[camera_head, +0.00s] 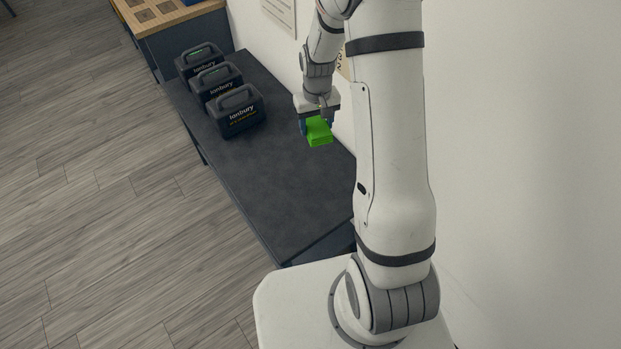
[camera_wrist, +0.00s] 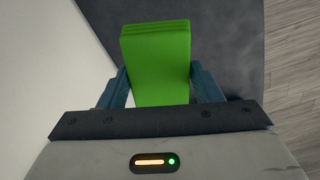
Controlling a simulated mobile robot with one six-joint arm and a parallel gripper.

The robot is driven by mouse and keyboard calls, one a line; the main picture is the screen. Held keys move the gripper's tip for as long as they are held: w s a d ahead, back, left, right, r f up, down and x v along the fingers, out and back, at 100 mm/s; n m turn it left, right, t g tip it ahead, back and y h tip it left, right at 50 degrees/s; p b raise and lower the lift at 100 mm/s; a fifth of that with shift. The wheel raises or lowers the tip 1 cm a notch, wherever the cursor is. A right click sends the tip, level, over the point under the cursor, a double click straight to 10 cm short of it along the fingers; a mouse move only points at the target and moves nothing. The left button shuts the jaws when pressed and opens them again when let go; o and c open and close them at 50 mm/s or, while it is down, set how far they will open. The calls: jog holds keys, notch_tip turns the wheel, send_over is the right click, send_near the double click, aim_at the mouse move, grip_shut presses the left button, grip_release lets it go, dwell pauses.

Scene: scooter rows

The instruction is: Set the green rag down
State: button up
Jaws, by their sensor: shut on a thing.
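The green rag (camera_head: 319,132) is a folded, bright green block held in my gripper (camera_head: 317,122). In the wrist view the rag (camera_wrist: 157,60) sits between the two blue fingers of my gripper (camera_wrist: 160,85), which are shut on its sides. In the head view the rag is over the dark bench top (camera_head: 285,185), near the wall side. I cannot tell exactly how high above the top it is.
Several black battery cases with handles, one of them nearest (camera_head: 237,112), stand in a row at the far left of the bench. A wooden-topped table (camera_head: 165,12) is beyond them. The near part of the bench top is clear. A pale wall (camera_head: 530,150) runs along the right.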

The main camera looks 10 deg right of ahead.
aim_at(312, 170)
jog(key=w+f+n+b, duration=0.1)
jog(key=f+b, duration=0.7)
jog(key=b, duration=0.1)
jog(key=w+f+n+b, duration=0.1)
jog(key=f+b, duration=0.7)
jog(key=b, duration=0.2)
jog(key=w+f+n+b, duration=0.1)
jog(key=f+b, duration=0.7)
jog(key=b, duration=0.1)
jog(key=shift+w+f+n, duration=0.1)
jog(key=shift+w+n, duration=0.2)
jog(key=shift+w, duration=0.05)
jog(key=shift+f+b, duration=0.2)
jog(key=shift+b, duration=0.1)
jog(key=o, duration=0.9)
jog(key=shift+o, duration=0.2)
